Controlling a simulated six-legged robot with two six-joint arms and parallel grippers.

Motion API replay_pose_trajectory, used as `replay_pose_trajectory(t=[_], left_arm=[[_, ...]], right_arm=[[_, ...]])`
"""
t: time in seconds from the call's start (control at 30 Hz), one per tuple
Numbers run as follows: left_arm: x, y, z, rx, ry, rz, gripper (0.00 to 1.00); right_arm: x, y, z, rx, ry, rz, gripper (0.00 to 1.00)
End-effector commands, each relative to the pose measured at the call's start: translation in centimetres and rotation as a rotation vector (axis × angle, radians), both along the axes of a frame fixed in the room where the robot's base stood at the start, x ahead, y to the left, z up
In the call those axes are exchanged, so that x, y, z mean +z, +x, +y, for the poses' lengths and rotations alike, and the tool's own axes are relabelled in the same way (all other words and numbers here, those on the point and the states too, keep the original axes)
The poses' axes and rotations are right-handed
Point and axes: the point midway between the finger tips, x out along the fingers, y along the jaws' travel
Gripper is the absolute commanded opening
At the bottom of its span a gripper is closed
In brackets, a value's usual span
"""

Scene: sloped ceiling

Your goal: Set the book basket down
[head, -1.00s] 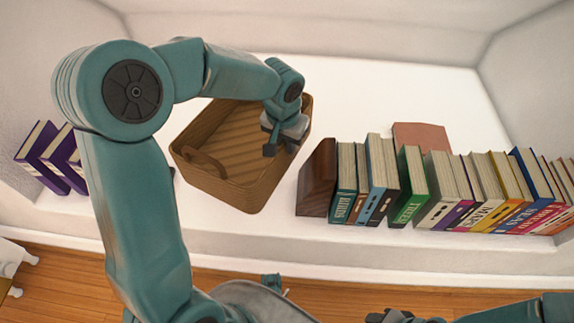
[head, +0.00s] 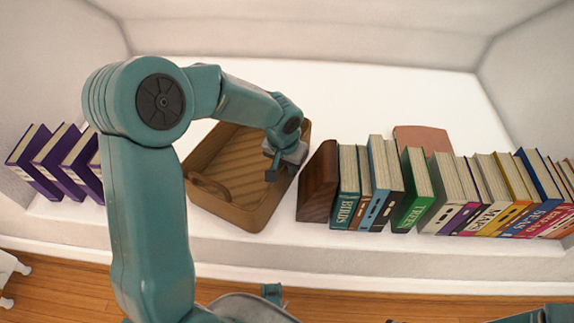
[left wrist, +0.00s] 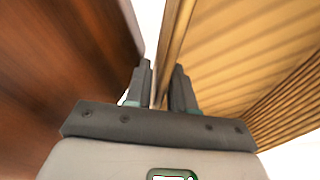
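The book basket (head: 203,200) is a brown, ribbed, empty basket with a handle opening in its near left side. It is at the white ledge (head: 400,95), left of the dark wooden bookend (head: 318,180). My left gripper (head: 279,168) is at the basket's right wall. In the left wrist view its fingers (left wrist: 160,88) straddle the basket's wall (left wrist: 215,60) closely, with the bookend (left wrist: 60,70) blurred beside them. The basket's underside is hidden, so I cannot tell whether it touches the ledge. My right gripper is out of view.
A row of upright books (head: 420,190) stands right of the bookend, close to the basket. Several purple books (head: 60,160) lean at the far left. A flat reddish-brown thing (head: 421,140) lies behind the row. The ledge behind the basket is clear.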

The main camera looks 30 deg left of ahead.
Motion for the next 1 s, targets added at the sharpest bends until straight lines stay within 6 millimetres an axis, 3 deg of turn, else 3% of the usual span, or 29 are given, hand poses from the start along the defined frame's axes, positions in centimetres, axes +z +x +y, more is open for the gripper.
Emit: replay_pose_trajectory(t=[0.4,0.8,1.0], left_arm=[[0.8,0.0,0.0,0.000,0.000,-0.001,0.39],[9.5,-1.3,-0.2,0.001,0.000,-0.003,0.39],[11.8,-1.6,-0.3,0.000,0.001,-0.002,0.39]], right_arm=[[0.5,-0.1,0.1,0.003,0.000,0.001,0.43],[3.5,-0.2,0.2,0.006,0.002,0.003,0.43],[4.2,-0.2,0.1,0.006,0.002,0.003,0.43]])
